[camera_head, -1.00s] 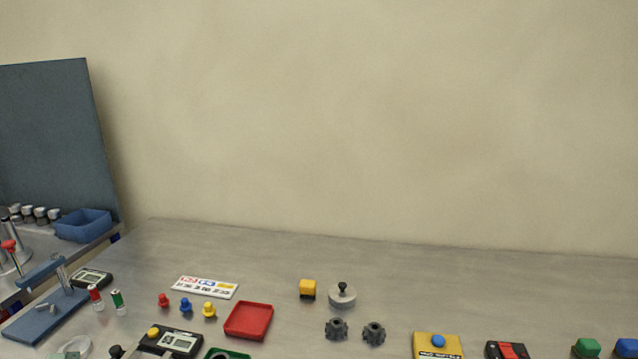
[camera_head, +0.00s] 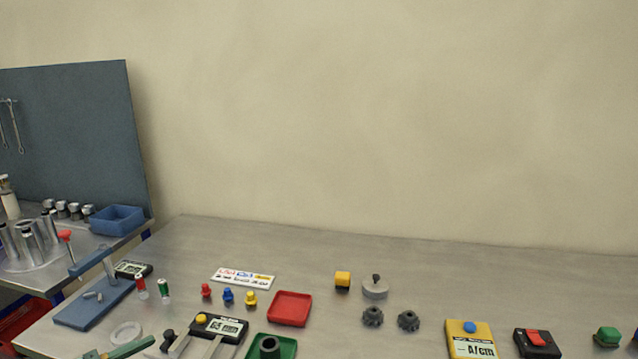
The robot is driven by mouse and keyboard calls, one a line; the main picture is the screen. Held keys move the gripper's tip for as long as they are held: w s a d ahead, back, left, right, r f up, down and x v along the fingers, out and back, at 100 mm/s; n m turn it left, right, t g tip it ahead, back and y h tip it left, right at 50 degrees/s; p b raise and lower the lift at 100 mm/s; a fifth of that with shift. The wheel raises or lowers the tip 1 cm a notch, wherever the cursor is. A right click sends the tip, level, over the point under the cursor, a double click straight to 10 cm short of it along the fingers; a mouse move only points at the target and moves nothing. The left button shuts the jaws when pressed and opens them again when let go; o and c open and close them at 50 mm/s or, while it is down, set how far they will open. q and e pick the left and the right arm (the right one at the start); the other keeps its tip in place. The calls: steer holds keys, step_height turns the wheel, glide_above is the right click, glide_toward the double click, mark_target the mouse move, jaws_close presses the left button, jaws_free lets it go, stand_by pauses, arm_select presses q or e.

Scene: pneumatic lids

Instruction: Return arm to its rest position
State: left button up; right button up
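Neither of my arms nor grippers shows in the head view. The task's own subject, the arm, is therefore out of sight, and its pose cannot be told. The view holds a grey metal workbench (camera_head: 480,268) with small parts along its near side.
A red tray (camera_head: 290,308), a green tray (camera_head: 285,345) with a dark ring, two dark gears (camera_head: 373,316) (camera_head: 408,320), a yellow button box (camera_head: 471,340) and a red-switch box (camera_head: 537,342) stand near the front. A blue bin (camera_head: 117,219) is on the left bench. The bench's back is clear.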

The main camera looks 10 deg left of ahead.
arm_select(q)
steer(key=s+d+f+n+g+y, duration=0.35)
steer(key=s+f+g+y, duration=0.35)
steer(key=s+f+y, duration=0.65)
steer(key=s+d+f+g+h, duration=0.1)
steer(key=s+d+f, duration=0.15)
steer(key=f, duration=0.55)
steer(key=s+d+f+g+h, duration=0.1)
steer(key=s+f+g, duration=0.15)
steer(key=f, duration=0.65)
steer(key=s+d+f, duration=0.1)
steer(key=s+f, duration=0.2)
steer(key=f, duration=0.5)
steer(key=s+f+n+g+h, duration=0.1)
steer(key=s+f+n+g, duration=0.2)
steer(key=s+f, duration=1.1)
steer(key=s, duration=0.4)
steer(key=shift+s+d+f+n+h, duration=0.15)
steer(key=shift+s+f+n+h, duration=0.05)
steer(key=shift+f+n+h, duration=0.15)
